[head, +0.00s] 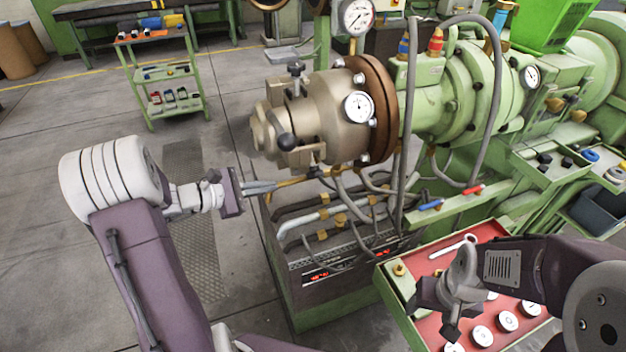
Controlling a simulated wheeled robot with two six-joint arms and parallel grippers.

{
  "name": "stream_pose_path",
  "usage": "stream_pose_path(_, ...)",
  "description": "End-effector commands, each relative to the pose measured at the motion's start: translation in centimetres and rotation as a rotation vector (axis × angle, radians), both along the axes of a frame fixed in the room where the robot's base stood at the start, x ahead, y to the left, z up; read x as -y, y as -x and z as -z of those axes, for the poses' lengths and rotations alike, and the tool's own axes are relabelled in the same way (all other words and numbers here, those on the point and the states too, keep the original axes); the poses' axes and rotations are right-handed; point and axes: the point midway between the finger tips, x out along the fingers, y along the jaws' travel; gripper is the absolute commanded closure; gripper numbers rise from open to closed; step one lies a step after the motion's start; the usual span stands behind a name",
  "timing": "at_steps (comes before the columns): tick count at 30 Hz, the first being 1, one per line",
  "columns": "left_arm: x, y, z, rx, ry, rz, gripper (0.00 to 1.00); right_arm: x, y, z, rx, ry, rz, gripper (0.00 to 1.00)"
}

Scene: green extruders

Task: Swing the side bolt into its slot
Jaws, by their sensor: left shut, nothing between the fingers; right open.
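The tan extruder head (322,110) is bolted to a brown flange (380,108) on the green barrel. A dark ball-ended bolt (286,141) shows on the head's near face, and another dark-knobbed bolt (295,69) stands on its top. I cannot tell which is the side bolt, or whether either sits in a slot. My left gripper (273,187) is shut and empty, pointing right, just below and left of the head. Its tips are close to a brass-coloured rod (305,179) under the head; contact is unclear. My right gripper (450,318) is open above the red-topped cart.
The red cart top (425,268) holds a wrench (453,247) and several white round pieces (507,321). Hoses (320,217) and a control box (325,272) lie below the head. A green tool trolley (165,75) stands at the back left.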

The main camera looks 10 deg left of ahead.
Motion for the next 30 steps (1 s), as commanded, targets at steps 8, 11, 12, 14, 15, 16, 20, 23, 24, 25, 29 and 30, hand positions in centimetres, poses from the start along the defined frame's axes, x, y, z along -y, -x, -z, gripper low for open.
stream_pose_path(8, 1.6, -1.4, 0.7, -0.002, -0.001, 0.007, 1.0, 0.0, 0.0, 0.0, 0.0, 0.0, 0.0, 0.37)
stream_pose_path(11, 3.0, -2.9, 1.4, -0.002, -0.002, 0.008, 1.0, 0.0, 0.0, 0.0, 0.0, 0.0, 0.0, 0.37)
stream_pose_path(12, 3.6, -3.5, 1.8, -0.003, -0.001, 0.009, 1.0, 0.0, 0.0, 0.0, 0.0, 0.0, 0.0, 0.37)
stream_pose_path(14, 4.5, -4.4, 2.2, -0.003, -0.001, 0.009, 1.0, 0.0, 0.0, 0.0, 0.0, 0.0, 0.0, 0.37)
stream_pose_path(15, 5.1, -5.0, 2.5, -0.003, -0.001, 0.009, 1.0, 0.0, 0.0, 0.0, 0.0, 0.0, 0.0, 0.37)
stream_pose_path(16, 5.5, -5.4, 2.7, -0.003, -0.001, 0.009, 1.0, 0.0, 0.0, 0.0, 0.0, 0.0, 0.0, 0.37)
stream_pose_path(20, 7.0, -6.8, 2.7, 0.0, -0.003, 0.006, 1.0, 0.0, 0.0, -0.5, 0.0, 0.0, 0.0, 0.37)
stream_pose_path(23, 7.4, -6.0, 1.1, 0.0, -0.004, 0.004, 1.0, 0.0, 0.0, -1.0, 0.0, 0.0, 0.0, 0.37)
stream_pose_path(24, 7.6, -5.8, 0.7, 0.0, -0.004, 0.004, 1.0, 0.0, 0.0, -1.2, 0.0, 0.0, 0.0, 0.37)
stream_pose_path(25, 7.7, -5.7, 0.5, -0.001, -0.003, 0.004, 1.0, 0.0, 0.0, -1.2, 0.0, 0.0, 0.0, 0.37)
stream_pose_path(29, 8.0, -5.3, -0.1, 0.0, -0.003, 0.004, 1.0, 0.0, 0.0, -1.4, 0.0, 0.0, 0.0, 0.37)
stream_pose_path(30, 8.0, -5.3, -0.1, -0.002, -0.003, 0.004, 1.0, 0.0, 0.0, -1.4, 0.0, 0.0, 0.0, 0.37)
